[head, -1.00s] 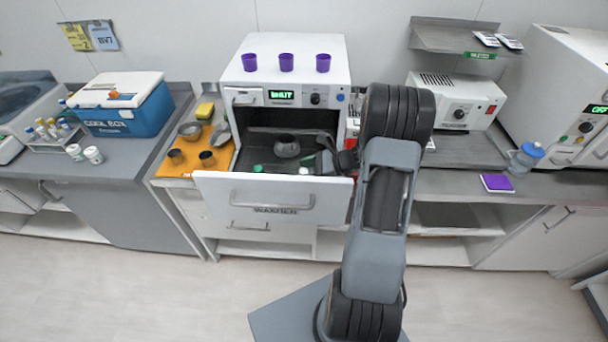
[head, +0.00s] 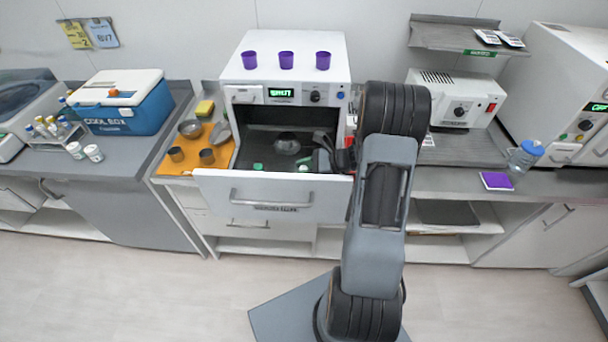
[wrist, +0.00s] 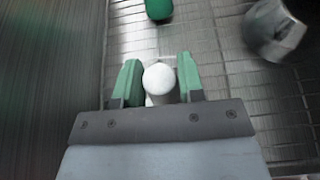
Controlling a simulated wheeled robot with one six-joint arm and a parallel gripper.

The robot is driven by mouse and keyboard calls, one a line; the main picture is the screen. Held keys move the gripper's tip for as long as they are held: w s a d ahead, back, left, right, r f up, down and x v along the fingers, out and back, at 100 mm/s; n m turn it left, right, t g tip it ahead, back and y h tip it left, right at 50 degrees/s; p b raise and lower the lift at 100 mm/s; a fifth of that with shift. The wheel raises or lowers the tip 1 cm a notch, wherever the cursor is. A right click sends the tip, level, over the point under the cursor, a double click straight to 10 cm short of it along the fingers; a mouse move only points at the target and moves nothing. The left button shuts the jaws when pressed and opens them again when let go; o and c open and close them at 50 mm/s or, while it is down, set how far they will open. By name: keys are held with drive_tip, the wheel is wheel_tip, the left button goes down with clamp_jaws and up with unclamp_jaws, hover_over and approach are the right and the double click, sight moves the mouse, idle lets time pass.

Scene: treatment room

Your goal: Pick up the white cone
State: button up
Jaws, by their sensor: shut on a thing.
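The white cone (wrist: 159,80) shows in the wrist view, its rounded white top between the two green fingertips of my gripper (wrist: 158,82). My gripper is shut on it. The cone's lower part is mostly hidden by the fingers and the gripper body. In the head view, my gripper is down inside the open warmer drawer (head: 272,192), at its right side. Only a small pale and green spot shows there, so I cannot tell whether the cone is lifted off the drawer floor.
In the drawer, a green object (wrist: 159,8) lies ahead of the gripper and a grey metal vessel (wrist: 274,30) stands to the right in the wrist view. The drawer front wall is close beside the gripper. Purple cups (head: 286,60) stand on top of the warmer.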

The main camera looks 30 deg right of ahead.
sight(304, 168)
wheel_tip(304, 168, up, 10)
drive_tip(key=shift+f+b, duration=0.1)
drive_tip(key=shift+b, duration=0.45)
drive_tip(key=shift+d, duration=0.1)
